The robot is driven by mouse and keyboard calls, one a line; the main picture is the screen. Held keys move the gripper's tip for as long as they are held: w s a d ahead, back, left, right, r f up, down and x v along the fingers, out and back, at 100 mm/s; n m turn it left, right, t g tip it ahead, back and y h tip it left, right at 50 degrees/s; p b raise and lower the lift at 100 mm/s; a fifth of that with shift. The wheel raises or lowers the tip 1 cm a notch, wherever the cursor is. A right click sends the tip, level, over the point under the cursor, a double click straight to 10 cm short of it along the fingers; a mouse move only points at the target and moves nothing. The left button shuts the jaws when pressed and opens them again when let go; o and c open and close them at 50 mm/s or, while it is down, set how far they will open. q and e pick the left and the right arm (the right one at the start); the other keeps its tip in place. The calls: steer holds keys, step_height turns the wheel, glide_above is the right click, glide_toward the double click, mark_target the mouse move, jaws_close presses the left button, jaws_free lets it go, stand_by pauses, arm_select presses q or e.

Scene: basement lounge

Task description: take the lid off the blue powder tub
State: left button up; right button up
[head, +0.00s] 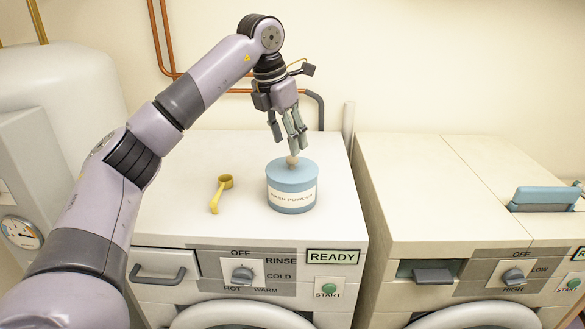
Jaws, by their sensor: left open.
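The blue powder tub (291,197) stands upright on top of the left washing machine. It has a "WASH POWDER" label on its front. Its blue lid (305,172) is on the tub, with a small wooden knob (291,161) in the middle. My left gripper (288,150) points down right above the lid, open, with its fingertips close to the knob. I cannot tell whether the fingers touch the knob. My right gripper is not in view.
A yellow scoop (223,190) lies left of the tub. The left machine's top (170,190) is otherwise clear. A second machine (420,190) stands to the right across a narrow gap. Copper pipes (166,40) run along the wall behind.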

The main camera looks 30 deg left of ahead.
mark_target(291, 158)
arm_select(q)
steer(key=shift+s+f, duration=0.1)
steer(key=shift+f, duration=0.35)
steer(key=p+x, duration=0.2)
steer(key=x, duration=0.1)
steer(key=shift+f, duration=0.35)
steer(key=shift+w+f, duration=0.2)
steer(key=shift+f, duration=0.3)
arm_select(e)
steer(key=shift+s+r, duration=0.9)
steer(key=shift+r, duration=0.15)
arm_select(q)
steer(key=shift+d, duration=0.1)
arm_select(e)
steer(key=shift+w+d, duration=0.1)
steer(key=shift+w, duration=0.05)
arm_select(q)
steer(key=c, duration=0.4)
jaws_close()
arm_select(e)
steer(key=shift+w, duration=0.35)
